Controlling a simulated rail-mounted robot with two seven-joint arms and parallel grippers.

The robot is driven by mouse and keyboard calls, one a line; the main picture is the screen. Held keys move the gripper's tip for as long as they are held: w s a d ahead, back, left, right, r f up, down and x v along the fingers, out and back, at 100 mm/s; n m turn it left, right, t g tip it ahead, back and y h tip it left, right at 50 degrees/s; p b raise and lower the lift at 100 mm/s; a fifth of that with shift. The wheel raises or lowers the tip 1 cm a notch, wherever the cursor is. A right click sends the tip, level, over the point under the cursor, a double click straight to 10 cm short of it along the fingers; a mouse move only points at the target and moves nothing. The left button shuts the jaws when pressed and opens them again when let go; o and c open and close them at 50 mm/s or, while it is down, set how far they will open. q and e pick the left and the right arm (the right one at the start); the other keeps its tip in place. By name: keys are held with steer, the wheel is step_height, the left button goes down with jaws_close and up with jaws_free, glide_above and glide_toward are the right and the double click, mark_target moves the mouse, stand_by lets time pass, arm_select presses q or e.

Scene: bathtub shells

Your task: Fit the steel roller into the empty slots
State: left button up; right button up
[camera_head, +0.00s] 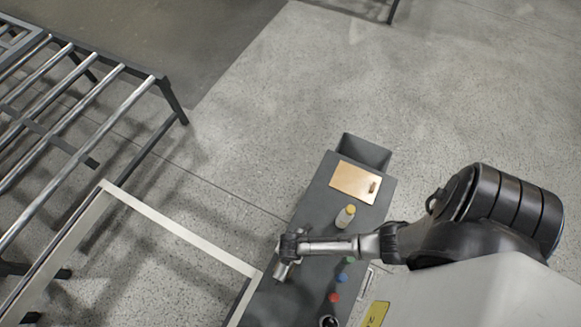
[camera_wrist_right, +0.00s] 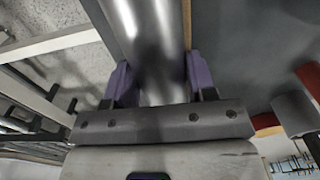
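A steel roller (camera_wrist_right: 152,45) fills the upper middle of the right wrist view, running away from the gripper. My right gripper (camera_wrist_right: 160,80) has its purple fingers against both sides of the roller. In the head view my right gripper (camera_head: 289,246) is over the grey cabinet top, and the roller is hard to make out there. The roller conveyor (camera_head: 120,68) stands at the left, with several steel rollers and wider gaps between some of them. Its individual slots are too small to tell. My left gripper is in neither view.
The grey cabinet top (camera_head: 310,215) carries a tan board (camera_head: 355,181), a yellow-capped bottle (camera_head: 345,217) and coloured buttons (camera_head: 335,297). A pale rail (camera_head: 180,230) lies between the conveyor and the cabinet. Open speckled floor (camera_head: 400,100) lies beyond.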

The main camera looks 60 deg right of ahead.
steer(key=c, duration=0.7)
